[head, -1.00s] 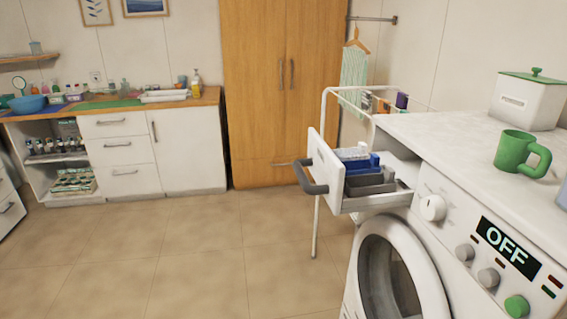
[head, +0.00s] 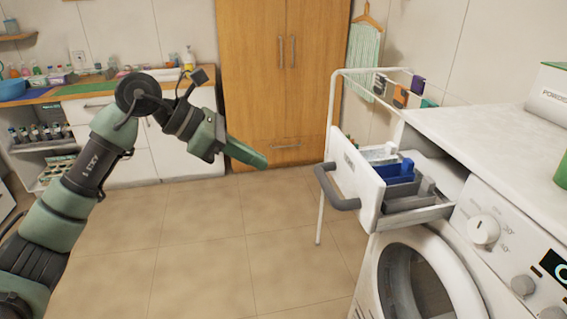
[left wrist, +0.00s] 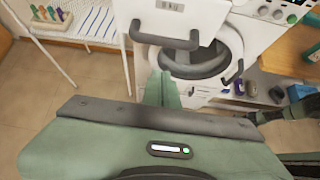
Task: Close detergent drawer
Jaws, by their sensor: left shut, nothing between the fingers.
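The detergent drawer (head: 357,180) is pulled out of the top left of the white washing machine (head: 470,240). It has a white front, a dark grey handle (head: 336,186) and inner compartments with blue and grey parts. My left gripper (head: 262,162) is shut and empty, to the left of the drawer front and apart from it. In the left wrist view my gripper fingertips (left wrist: 168,80) point toward the machine, just below the drawer handle (left wrist: 165,40) in the picture. The drawer front (left wrist: 180,17) shows at the top there. My right gripper is not in the head view.
A drying rack (head: 333,130) with small cloths stands behind the drawer, its leg reaching the floor. The round washer door (head: 410,275) is below the drawer. A wooden cabinet (head: 270,80) and a counter are farther back. The tiled floor (head: 230,260) is clear.

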